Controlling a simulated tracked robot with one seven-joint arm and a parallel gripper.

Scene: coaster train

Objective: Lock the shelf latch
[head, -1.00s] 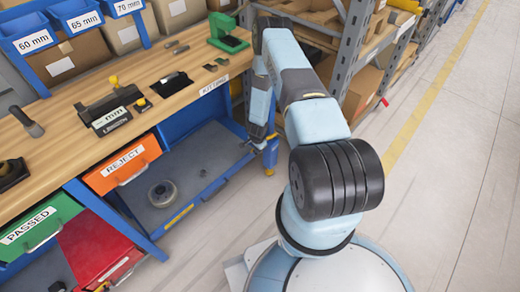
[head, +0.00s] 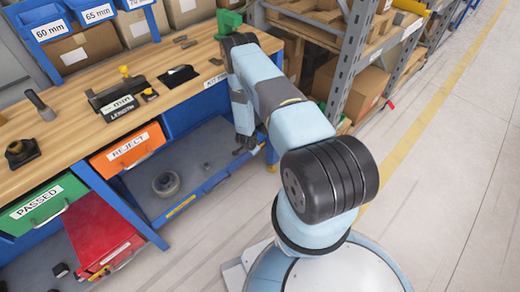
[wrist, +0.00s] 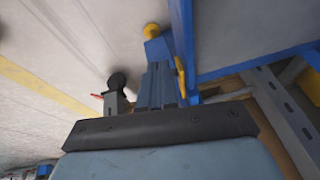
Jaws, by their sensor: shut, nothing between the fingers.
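The latch appears to be the yellow lever (wrist: 181,76) beside the blue bench post (wrist: 181,25) in the wrist view. It lies lengthwise along the post, just right of centre. Whether it is locked I cannot tell. In the head view I cannot make it out behind my arm. My gripper (head: 243,148) is shut and empty, pointing down by the right front corner of the bench's lower shelf (head: 215,150). In the wrist view the lever is close to the gripper's end; contact cannot be told.
The wooden bench (head: 60,125) stands left, with an orange REJECT drawer (head: 128,150) and green PASSED drawer (head: 42,208). A grey round part (head: 165,184) lies on the lower shelf. A grey rack (head: 345,75) stands behind my arm. The floor on the right is clear.

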